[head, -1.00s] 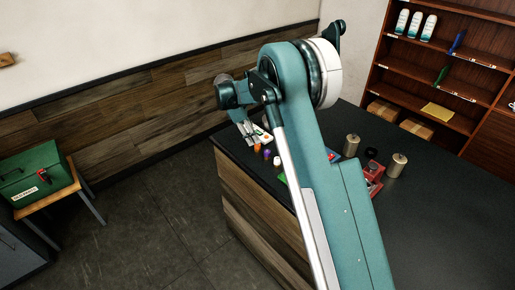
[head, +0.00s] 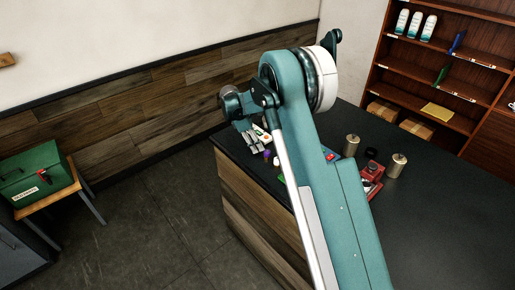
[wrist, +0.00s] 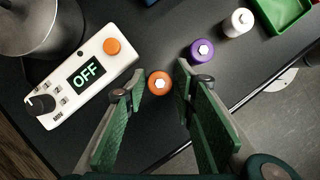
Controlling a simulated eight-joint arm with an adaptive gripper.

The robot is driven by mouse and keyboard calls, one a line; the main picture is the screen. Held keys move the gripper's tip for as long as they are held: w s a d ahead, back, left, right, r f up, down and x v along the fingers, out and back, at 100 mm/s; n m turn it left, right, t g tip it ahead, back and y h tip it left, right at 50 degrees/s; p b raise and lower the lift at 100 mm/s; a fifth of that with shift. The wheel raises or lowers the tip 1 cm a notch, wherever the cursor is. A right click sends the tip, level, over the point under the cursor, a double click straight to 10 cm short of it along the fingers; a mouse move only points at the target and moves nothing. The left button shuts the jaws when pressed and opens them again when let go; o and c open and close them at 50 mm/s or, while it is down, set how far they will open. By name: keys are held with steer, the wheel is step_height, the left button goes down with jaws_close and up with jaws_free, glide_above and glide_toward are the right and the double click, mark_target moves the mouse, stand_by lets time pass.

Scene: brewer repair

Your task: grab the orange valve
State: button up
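The orange valve (wrist: 160,84) stands on the dark counter in the wrist view, with a pale hexagonal centre. My gripper (wrist: 163,92) is open, with its green-padded fingers on the left and right of the valve. The fingertips appear close to the valve, with a gap on each side; I cannot tell their height over the counter. In the head view my gripper (head: 250,144) is over the counter's far left corner, and the orange valve is hidden there.
A purple valve (wrist: 202,50) and a white one (wrist: 238,22) stand right of the orange valve. A white device (wrist: 85,72) reading OFF, with an orange button, lies to the left. A grey metal vessel (wrist: 42,25) and a green tray (wrist: 287,14) are behind. The counter edge is near.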

steer(key=shift+f, duration=0.1)
stand_by(0.5)
steer(key=c, duration=0.7)
steer(key=shift+r, duration=5)
